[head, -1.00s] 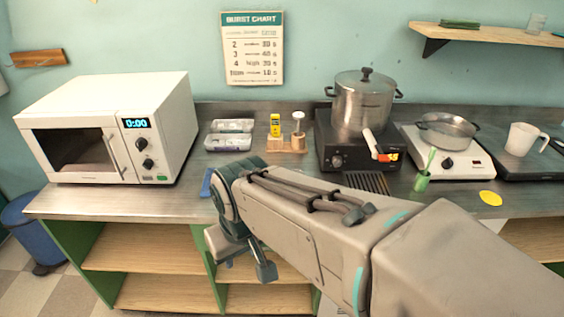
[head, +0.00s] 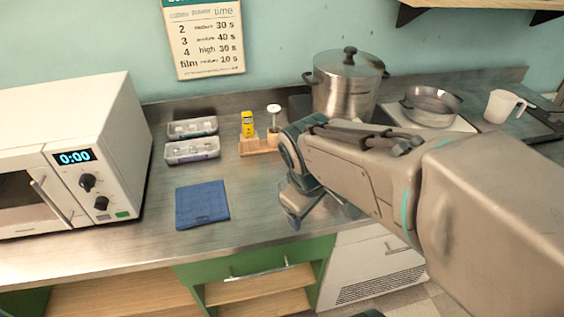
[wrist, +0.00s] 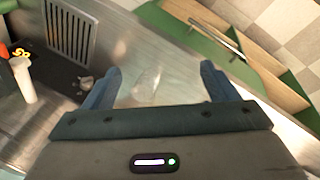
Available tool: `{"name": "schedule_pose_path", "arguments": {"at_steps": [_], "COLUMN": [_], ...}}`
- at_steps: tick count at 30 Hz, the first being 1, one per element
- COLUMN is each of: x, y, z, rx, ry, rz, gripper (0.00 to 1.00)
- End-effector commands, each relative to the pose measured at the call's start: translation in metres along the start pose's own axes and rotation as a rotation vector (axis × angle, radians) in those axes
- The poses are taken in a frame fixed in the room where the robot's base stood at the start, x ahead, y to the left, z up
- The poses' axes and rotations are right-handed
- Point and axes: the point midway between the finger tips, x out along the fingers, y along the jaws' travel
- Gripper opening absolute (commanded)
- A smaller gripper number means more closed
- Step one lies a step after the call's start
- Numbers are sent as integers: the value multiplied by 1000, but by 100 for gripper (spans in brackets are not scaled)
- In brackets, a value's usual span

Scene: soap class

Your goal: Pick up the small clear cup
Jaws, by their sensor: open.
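In the wrist view, a faint clear object that looks like the small clear cup (wrist: 147,82) shows between my two fingers, over the metal counter. Its outline is blurred, and I cannot tell whether it is upright. My gripper (wrist: 158,75) is open, with one finger on each side of it and no contact visible. In the head view my gripper (head: 320,212) is above the counter's front edge, partly covered by my arm. The clear cup cannot be made out in that view.
A small clear or grey item (wrist: 86,82) lies beside the left finger, near a vent grille (wrist: 72,35). A white cylinder (wrist: 22,80) stands at the left. The head view shows a blue mat (head: 202,204), trays (head: 192,150), a pot (head: 345,88) and a microwave (head: 120,150).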

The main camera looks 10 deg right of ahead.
Motion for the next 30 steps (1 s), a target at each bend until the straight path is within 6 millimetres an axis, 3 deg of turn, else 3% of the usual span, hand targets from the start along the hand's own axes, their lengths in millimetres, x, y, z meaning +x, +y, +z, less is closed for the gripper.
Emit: {"name": "schedule_pose_path", "arguments": {"at_steps": [3,9,15,20,30], "x": [12,33,46,56,117], "y": [12,18,12,10,27], "z": [-28,-79,-115,-126,-127], "rx": [-461,-1192,-1650,-1781,-1788], "ry": [-69,-171,-236,-256,-257], "rz": [78,170,217,229,228], "gripper": [80,80,80,80,80]}}
